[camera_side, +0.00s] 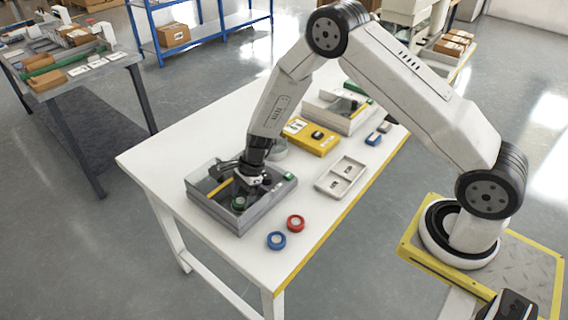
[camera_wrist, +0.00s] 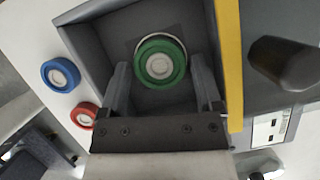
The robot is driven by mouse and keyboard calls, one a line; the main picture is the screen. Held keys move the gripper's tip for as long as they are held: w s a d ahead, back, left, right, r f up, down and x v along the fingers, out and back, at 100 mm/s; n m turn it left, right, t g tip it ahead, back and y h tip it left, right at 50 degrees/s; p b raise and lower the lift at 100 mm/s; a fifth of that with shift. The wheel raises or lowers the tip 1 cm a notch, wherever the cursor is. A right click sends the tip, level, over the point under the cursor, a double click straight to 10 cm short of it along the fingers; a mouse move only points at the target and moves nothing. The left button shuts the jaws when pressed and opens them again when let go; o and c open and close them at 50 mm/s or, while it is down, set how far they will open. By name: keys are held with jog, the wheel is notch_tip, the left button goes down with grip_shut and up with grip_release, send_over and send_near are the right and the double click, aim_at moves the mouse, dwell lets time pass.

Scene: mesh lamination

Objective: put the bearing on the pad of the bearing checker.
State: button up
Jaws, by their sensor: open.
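The green-rimmed bearing with a pale centre (camera_wrist: 160,62) lies inside the grey bearing checker (camera_wrist: 82,40), over a dark square patch that looks like the pad. A pale ring edge shows just behind the bearing; I cannot tell whether it belongs to bearing or pad. In the side view the bearing (camera_side: 238,203) shows low in the checker (camera_side: 216,215). My gripper (camera_wrist: 160,70) is open, with a finger on each side of the bearing and visible gaps between. In the side view my gripper (camera_side: 246,188) reaches down into the checker and partly hides its inside.
A yellow bar (camera_wrist: 231,60) runs along the checker, beside a dark rounded knob (camera_wrist: 285,63). A red ring (camera_side: 296,223) and a blue ring (camera_side: 276,240) lie on the white table near its front edge. A pale tray (camera_side: 341,177) and yellow box (camera_side: 311,137) stand farther right.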

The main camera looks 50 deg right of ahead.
jog(key=v, duration=1.2)
jog(key=shift+s, duration=0.1)
dwell(0.4)
jog(key=s+d+r+n+t+h, duration=0.1)
jog(key=s+r+n+h, duration=0.1)
jog(key=s+n, duration=0.7)
jog(key=s+d+r+n+h, duration=0.1)
jog(key=s+r+n+h, duration=0.1)
jog(key=s+r+n, duration=0.3)
jog(key=s+n, duration=0.4)
jog(key=n, duration=0.2)
jog(key=shift+s+d+t, duration=0.25)
jog(key=shift+s+t, duration=0.05)
jog(key=shift+t, duration=0.1)
